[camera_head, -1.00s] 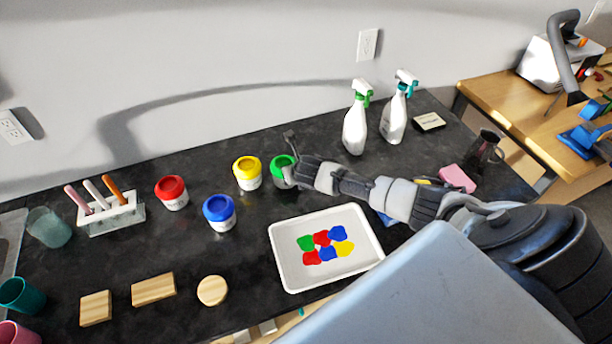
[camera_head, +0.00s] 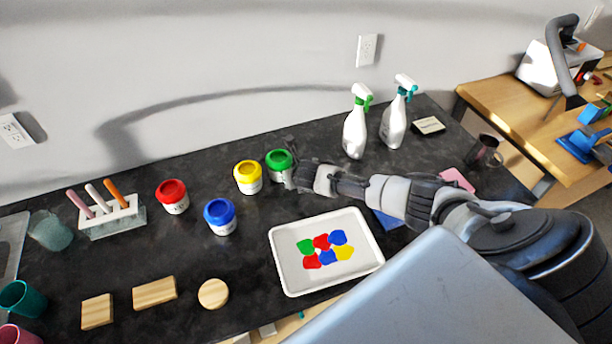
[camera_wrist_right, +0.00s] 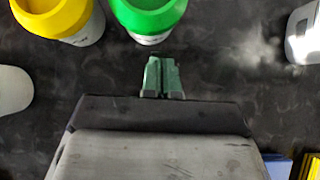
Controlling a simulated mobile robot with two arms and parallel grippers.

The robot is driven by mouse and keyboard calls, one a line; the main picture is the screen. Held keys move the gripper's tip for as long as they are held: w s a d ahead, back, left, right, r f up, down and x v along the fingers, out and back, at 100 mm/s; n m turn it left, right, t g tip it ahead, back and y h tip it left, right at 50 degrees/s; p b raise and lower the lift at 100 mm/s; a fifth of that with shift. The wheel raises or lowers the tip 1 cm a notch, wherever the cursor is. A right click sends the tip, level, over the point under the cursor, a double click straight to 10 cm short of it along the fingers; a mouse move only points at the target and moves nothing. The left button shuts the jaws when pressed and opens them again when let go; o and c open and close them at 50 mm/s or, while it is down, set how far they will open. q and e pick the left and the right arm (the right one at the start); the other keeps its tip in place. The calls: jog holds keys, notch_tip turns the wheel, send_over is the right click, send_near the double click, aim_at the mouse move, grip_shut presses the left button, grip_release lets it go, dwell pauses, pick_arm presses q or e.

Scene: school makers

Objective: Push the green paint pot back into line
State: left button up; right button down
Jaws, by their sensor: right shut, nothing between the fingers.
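The green paint pot (camera_head: 279,163) stands upright at the right end of a row with the yellow pot (camera_head: 248,178) and the red pot (camera_head: 172,197). The blue pot (camera_head: 220,216) stands nearer to me, in front of the gap between red and yellow. My right gripper (camera_head: 291,158) is close against the right side of the green pot, its fingers shut and empty. In the right wrist view, the shut fingertips (camera_wrist_right: 161,70) point at the green pot (camera_wrist_right: 148,15); contact is hard to tell. My left gripper is out of view.
A white paint tray (camera_head: 282,268) lies in front of the pots, below my right arm. Two spray bottles (camera_head: 355,128) (camera_head: 394,120) stand at the back right. A brush holder (camera_head: 112,217) is at the left. Wooden blocks (camera_head: 153,292) lie at the front left.

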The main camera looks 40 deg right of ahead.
jog(key=v, duration=1.1)
jog(key=s+a+f+m+g+y, duration=0.2)
jog(key=s+a+m+y, duration=0.1)
jog(key=s+a+m, duration=1.05)
jog(key=s+r+m+g, duration=0.2)
jog(key=s+r+m, duration=0.1)
jog(key=s+m, duration=0.55)
jog(key=s+r+m+g, duration=0.1)
jog(key=s+r+m, duration=0.1)
jog(key=s+m, duration=0.65)
notch_tip(320, 180, down, 30)
jog(key=g+b, duration=0.2)
jog(key=b, duration=0.2)
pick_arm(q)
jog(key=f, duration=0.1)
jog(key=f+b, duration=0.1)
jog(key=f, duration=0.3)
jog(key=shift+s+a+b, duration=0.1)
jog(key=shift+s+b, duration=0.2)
pick_arm(e)
jog(key=s+d+f+h, duration=0.1)
jog(key=s+d+f, duration=0.1)
jog(key=s+f, duration=1.3)
notch_tip(320, 180, down, 2)
jog(key=shift+d+f+g, duration=0.1)
jog(key=shift+d+g, duration=0.15)
jog(key=shift+g, duration=0.15)
